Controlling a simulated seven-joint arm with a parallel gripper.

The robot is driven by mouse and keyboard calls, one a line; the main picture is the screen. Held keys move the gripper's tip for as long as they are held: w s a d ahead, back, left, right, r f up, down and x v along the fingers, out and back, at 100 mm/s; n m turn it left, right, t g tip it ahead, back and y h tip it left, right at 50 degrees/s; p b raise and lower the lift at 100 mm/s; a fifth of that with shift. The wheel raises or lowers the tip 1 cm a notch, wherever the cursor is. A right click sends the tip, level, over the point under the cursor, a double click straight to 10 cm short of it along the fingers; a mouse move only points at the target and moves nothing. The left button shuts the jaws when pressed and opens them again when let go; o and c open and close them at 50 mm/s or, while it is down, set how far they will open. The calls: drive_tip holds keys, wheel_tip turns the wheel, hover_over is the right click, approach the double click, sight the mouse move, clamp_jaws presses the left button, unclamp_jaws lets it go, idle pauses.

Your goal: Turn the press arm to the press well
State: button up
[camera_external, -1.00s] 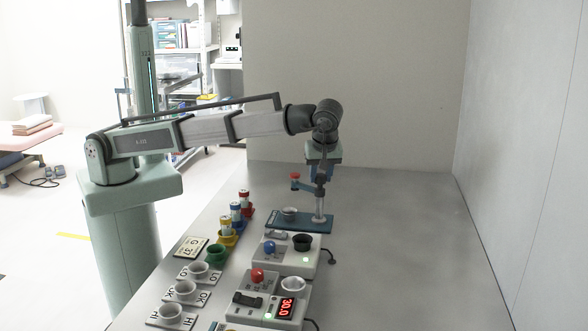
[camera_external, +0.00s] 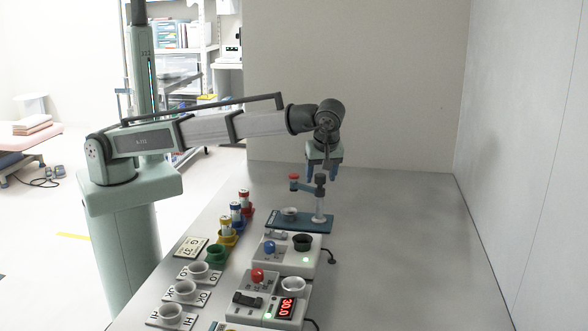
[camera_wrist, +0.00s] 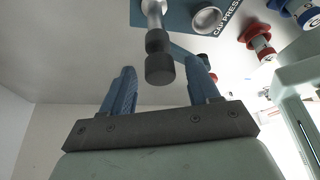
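The cap press has a blue base plate (camera_external: 314,224), an upright post (camera_external: 319,204) with a dark top, and a blue press arm (camera_external: 306,186) ending in a red knob (camera_external: 293,178). The press arm points left from the post. The press well (camera_external: 289,213) is a grey cup on the plate; it also shows in the wrist view (camera_wrist: 207,19). There the press arm runs rightward, partly hidden by a finger, and its knob appears beside the well, not over it. My gripper (camera_wrist: 163,78) is open and empty, with the post's dark top in view between its fingers.
Left of the press stand coloured holders (camera_external: 228,237) with capped tubes. In front are a device with a black cup (camera_external: 302,243) and a device with a red display (camera_external: 286,307). The table's right side (camera_external: 420,250) is clear.

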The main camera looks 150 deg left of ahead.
drive_tip(key=shift+r, duration=0.1)
drive_tip(key=shift+w+r, duration=0.15)
drive_tip(key=shift+r, duration=0.1)
drive_tip(key=w+d, duration=0.5)
drive_tip(key=w, duration=0.6)
drive_tip(key=shift+r, duration=0.15)
